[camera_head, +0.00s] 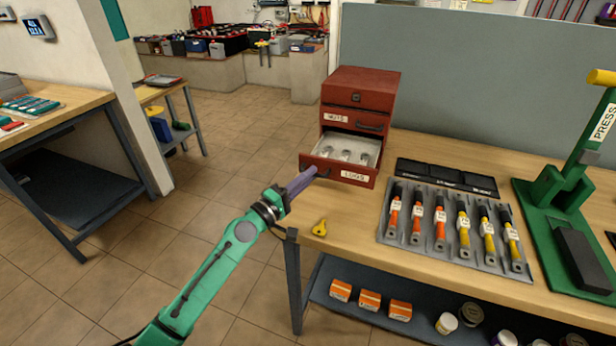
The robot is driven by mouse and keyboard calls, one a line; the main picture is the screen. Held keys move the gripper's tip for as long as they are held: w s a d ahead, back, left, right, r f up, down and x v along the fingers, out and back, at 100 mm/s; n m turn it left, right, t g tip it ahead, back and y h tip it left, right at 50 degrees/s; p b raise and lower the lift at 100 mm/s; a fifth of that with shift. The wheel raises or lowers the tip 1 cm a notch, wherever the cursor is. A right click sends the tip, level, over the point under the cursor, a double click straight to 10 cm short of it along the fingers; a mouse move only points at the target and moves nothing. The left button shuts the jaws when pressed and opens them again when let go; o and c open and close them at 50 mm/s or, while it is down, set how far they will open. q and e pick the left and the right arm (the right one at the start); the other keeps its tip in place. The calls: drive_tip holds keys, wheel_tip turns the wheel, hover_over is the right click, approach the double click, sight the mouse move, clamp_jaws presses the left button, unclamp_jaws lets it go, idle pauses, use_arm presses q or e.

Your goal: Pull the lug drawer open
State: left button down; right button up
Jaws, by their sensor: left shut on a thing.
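A red drawer cabinet (361,88) stands at the back left of the wooden workbench. Its bottom drawer, the lug drawer (355,177), carries a "LUGS" label and is pulled out, with several light-coloured lugs showing inside. My left gripper (310,172) reaches in from the left and is shut on the drawer's handle, at the left part of the front. The fingers hide part of the handle. The drawer above, labelled "NUTS" (338,118), is shut. My right gripper is not in this view.
A grey tray (452,266) of red and yellow handled tools lies right of the cabinet. A small yellow item (320,228) lies near the bench's left edge. A green press (556,195) stands at the right. Orange boxes (369,300) sit on the lower shelf.

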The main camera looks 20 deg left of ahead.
use_arm(q)
drive_tip(key=c, duration=0.9)
unclamp_jaws()
drive_tip(key=shift+f, duration=0.1)
drive_tip(key=shift+s+a+f, duration=0.1)
drive_tip(key=shift+s+a, duration=0.1)
drive_tip(key=shift+s, duration=0.05)
drive_tip(key=b+v, duration=0.8)
drive_tip(key=v, duration=0.5)
drive_tip(key=shift+s+a, duration=0.2)
drive_tip(key=shift+s, duration=0.15)
